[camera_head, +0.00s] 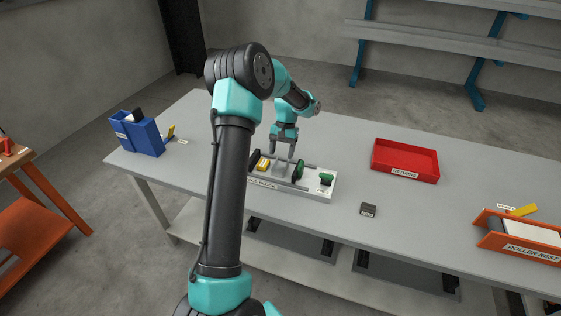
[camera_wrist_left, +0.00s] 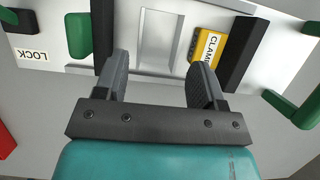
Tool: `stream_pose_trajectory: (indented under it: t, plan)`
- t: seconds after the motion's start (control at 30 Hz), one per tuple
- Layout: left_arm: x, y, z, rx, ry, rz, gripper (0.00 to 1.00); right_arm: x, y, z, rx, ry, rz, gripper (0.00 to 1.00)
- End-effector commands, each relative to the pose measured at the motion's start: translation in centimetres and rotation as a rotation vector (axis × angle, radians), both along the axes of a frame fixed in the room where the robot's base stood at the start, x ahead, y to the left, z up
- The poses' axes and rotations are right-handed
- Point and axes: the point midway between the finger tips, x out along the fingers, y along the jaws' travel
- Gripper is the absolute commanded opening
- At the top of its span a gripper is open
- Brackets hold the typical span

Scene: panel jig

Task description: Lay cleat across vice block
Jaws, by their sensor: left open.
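The vice block (camera_head: 318,189) is a pale jig on the table. It carries dark and green jaw plates, a yellow clamp piece (camera_head: 262,163) and a green lock (camera_head: 326,179). My left gripper (camera_head: 284,157) points down over its middle, fingers apart. The left wrist view shows the open fingers (camera_wrist_left: 158,82) with a pale rectangular area (camera_wrist_left: 160,40) beyond them and nothing gripped. The yellow clamp piece (camera_wrist_left: 206,46) is right of them, the green lock (camera_wrist_left: 78,35) left. A small dark labelled block (camera_head: 368,209) lies right of the jig; I cannot tell whether it is the cleat.
A red returns tray (camera_head: 405,178) stands right of the jig. An orange roller rest (camera_head: 521,247) is at the far right. A blue bin (camera_head: 138,148) with items stands at the left end. The grey table between jig and roller rest is mostly clear.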

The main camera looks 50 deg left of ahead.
Motion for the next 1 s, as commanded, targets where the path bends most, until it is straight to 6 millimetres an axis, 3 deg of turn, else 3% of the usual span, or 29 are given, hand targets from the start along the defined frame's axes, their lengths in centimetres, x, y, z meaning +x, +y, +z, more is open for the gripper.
stream_pose_trajectory:
  t: [0.2,0.4,1.0]
  plan:
    - [1.5,0.7,3.8,0.0,-0.003,-0.001,0.64,0.0,0.0,0.0,0.0,0.0,0.0,0.43]
    - [2.1,1.1,5.7,-0.001,-0.001,-0.001,0.64,0.0,0.0,0.0,0.0,0.0,0.0,0.43]
    - [2.2,1.1,6.0,-0.001,0.001,-0.001,0.64,0.0,0.0,0.0,0.0,0.0,0.0,0.43]
